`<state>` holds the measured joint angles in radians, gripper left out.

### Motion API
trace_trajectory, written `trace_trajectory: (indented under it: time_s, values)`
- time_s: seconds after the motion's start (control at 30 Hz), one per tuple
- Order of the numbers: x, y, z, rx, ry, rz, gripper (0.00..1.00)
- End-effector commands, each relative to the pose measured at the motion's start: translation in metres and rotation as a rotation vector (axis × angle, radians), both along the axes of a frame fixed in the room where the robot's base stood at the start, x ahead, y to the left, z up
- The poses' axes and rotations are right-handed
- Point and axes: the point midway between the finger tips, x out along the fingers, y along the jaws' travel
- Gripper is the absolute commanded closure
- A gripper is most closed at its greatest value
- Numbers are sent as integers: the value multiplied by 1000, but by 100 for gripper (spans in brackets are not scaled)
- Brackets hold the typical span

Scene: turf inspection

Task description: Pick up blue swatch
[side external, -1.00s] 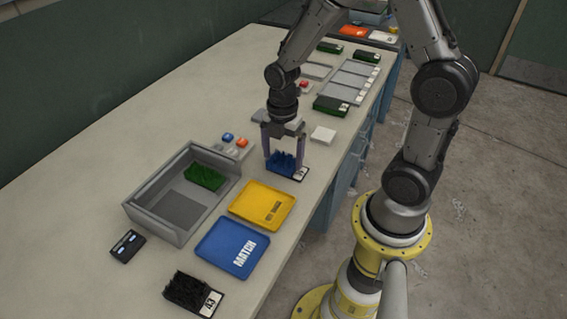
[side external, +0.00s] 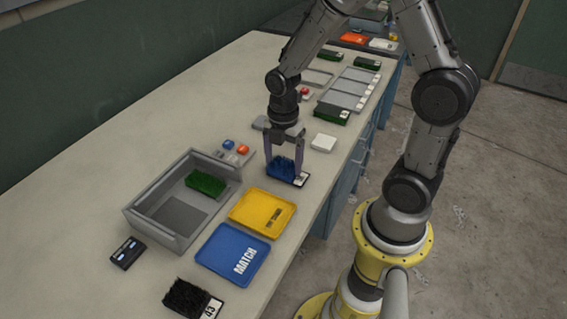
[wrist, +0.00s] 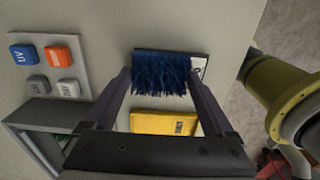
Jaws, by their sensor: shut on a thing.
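The blue swatch (side external: 280,168), a dark blue tuft on a small black base with a white label, is on the bench beyond the yellow tray. My gripper (side external: 284,170) points down over it, with one finger at each side, shut on it. In the wrist view the blue swatch (wrist: 162,80) lies between the fingertips, its label partly showing at the right. I cannot tell whether its base is clear of the bench.
A yellow tray (side external: 250,208) and a blue MATCH tray (side external: 220,248) lie nearer. A grey bin (side external: 137,218) holds a green swatch (side external: 206,183). A button panel (side external: 226,157) and a white block (side external: 323,142) flank my gripper. A black swatch (side external: 184,295) sits in front.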

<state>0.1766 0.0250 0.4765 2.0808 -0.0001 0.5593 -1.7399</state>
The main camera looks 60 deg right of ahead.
Motion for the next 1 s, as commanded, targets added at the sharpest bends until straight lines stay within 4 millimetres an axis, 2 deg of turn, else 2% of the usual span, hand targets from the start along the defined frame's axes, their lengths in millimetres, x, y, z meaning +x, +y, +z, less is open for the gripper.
trace_trajectory:
  time_s: [0.2,0.27,0.5,0.7,0.83,1.0]
  values:
    - [1,0,29,-1,-7,0,63]
    - [-9,2,38,-1,-6,0,63]
    - [-55,10,91,-2,-9,0,63]
    - [-97,17,107,-1,-5,0,63]
    - [-117,21,116,-1,-4,0,63]
    - [-132,24,123,0,-3,0,63]
